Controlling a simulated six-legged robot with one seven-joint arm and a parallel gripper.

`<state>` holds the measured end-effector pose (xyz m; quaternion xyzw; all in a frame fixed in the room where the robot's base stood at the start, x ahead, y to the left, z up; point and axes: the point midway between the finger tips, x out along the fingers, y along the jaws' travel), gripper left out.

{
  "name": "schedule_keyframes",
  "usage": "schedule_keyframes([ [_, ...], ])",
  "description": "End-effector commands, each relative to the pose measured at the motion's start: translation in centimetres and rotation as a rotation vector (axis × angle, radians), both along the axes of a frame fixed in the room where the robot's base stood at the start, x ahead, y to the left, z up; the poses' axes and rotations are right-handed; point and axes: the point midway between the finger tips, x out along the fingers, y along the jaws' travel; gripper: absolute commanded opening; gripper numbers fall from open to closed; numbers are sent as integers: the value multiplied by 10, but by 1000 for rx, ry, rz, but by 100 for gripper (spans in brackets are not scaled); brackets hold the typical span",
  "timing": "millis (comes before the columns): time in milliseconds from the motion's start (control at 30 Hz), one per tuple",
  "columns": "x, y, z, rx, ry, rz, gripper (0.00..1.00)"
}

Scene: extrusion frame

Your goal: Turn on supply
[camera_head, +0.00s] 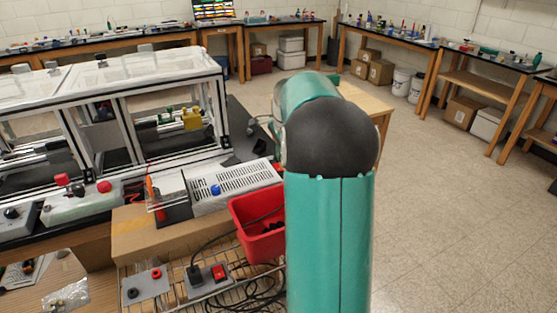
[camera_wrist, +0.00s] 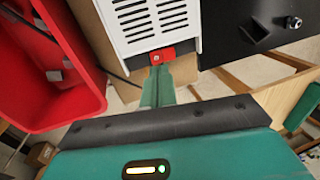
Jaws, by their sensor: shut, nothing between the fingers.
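The supply (camera_head: 235,185) is a white box with slotted vents, lying on a brown cardboard box in the head view. Its vented top (camera_wrist: 148,22) also shows at the top of the wrist view. A red switch block (camera_wrist: 163,56) with a small light spot sits at the supply's near end in the wrist view. My gripper (camera_wrist: 158,72) is shut and empty, its green fingertips right at the red block. I cannot tell whether they touch it. In the head view my gripper is hidden behind my green arm.
A red bin (camera_head: 258,222) stands beside the supply and fills the left of the wrist view (camera_wrist: 55,75). A black panel (camera_wrist: 255,30) is close on the right there. A cable and a panel with a red switch (camera_head: 218,272) lie below. Open floor is at right.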

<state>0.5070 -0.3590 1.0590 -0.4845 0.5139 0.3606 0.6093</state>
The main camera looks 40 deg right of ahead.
Motion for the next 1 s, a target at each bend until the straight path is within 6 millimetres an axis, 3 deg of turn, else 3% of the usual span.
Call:
schedule_keyframes([
  [200,-13,3,50,-3,-3,-1,0],
  [400,-22,6,82,-2,-4,0,0],
  [600,-26,7,94,0,-2,-1,0],
  [1000,-18,6,95,-9,-26,-1,0],
])
